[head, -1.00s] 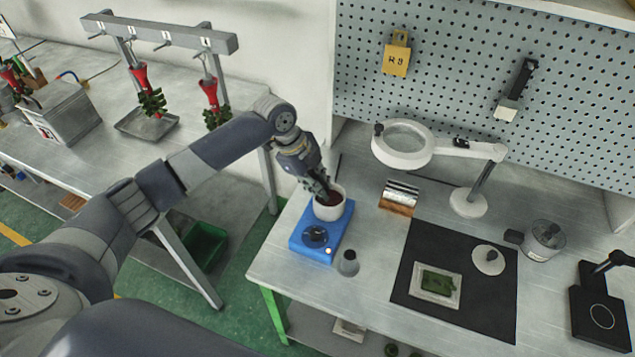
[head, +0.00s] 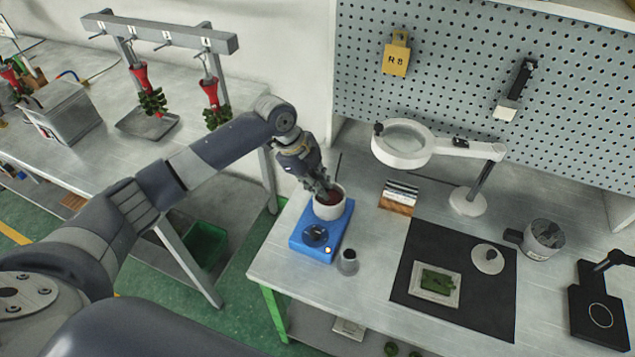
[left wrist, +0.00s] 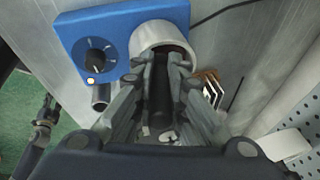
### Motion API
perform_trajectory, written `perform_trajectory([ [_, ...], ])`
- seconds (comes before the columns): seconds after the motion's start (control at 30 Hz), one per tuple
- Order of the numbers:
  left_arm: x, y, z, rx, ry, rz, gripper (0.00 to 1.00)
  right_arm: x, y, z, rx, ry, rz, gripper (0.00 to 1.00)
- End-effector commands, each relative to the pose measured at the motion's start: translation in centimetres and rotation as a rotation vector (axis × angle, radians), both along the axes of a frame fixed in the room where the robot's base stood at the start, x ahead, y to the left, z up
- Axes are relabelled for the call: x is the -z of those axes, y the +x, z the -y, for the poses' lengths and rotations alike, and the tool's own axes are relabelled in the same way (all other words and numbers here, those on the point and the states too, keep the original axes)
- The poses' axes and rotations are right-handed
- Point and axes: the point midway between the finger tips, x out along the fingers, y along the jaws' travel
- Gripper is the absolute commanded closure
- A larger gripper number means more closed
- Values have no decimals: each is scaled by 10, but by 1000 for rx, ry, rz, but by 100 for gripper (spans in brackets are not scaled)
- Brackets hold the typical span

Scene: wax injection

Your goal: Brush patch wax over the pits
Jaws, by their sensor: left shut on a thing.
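A white pot (head: 331,209) of dark red wax stands on a blue heater (head: 301,240) with a dial and a lit lamp. My left gripper (head: 327,189) points down at the pot's mouth, its fingertips at or just over the wax. It is shut on a slim dark thing (left wrist: 160,88), likely the brush, mostly hidden between the fingers; I cannot tell whether its tip touches the wax. The pot (left wrist: 160,37) also shows in the left wrist view. A green wax piece (head: 437,281) lies on a pale plate (head: 421,293) on the black mat. Pits are too small to see.
A magnifier lamp (head: 467,203) stands behind the mat (head: 480,318). A small grey cup (head: 347,262) is beside the heater, and a small block of striped strips (head: 398,198) lies right of the pot. A white disc (head: 488,259) and metal can (head: 543,239) are further right.

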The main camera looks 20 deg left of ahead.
Motion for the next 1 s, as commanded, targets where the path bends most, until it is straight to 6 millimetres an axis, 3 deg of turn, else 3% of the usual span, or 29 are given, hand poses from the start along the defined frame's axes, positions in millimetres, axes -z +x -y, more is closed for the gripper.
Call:
perform_trajectory([
  [0.17, -4, -2, 0, 1, 2, -5, 100, -6, 0, 1, -1, -1, -1, 61],
  [1.0, -70, -1, 0, 1, 0, -2, 100, -69, 0, 4, 0, -4, 0, 61],
])
